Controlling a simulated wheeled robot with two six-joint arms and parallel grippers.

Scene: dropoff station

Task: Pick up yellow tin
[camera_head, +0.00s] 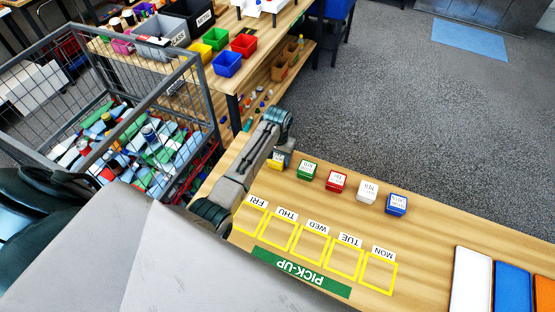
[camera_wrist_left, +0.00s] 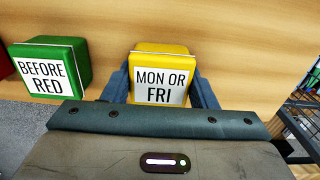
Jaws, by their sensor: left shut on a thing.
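The yellow tin (camera_head: 277,163) sits at the left end of a row of tins on the wooden table, partly hidden by my left arm in the head view. In the left wrist view the yellow tin (camera_wrist_left: 161,76) carries a white label reading "MON OR FRI". My left gripper (camera_wrist_left: 161,88) has a finger on each side of it and is shut on it. The tin appears to be at table level; I cannot tell whether it is lifted. My right gripper is not in view.
A green tin (camera_head: 306,171) stands close beside the yellow one, then red (camera_head: 336,181), white (camera_head: 367,191) and blue (camera_head: 396,204) tins. Yellow day squares and a green PICK-UP strip (camera_head: 300,272) mark the table. A wire cart (camera_head: 207,95) stands at the left.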

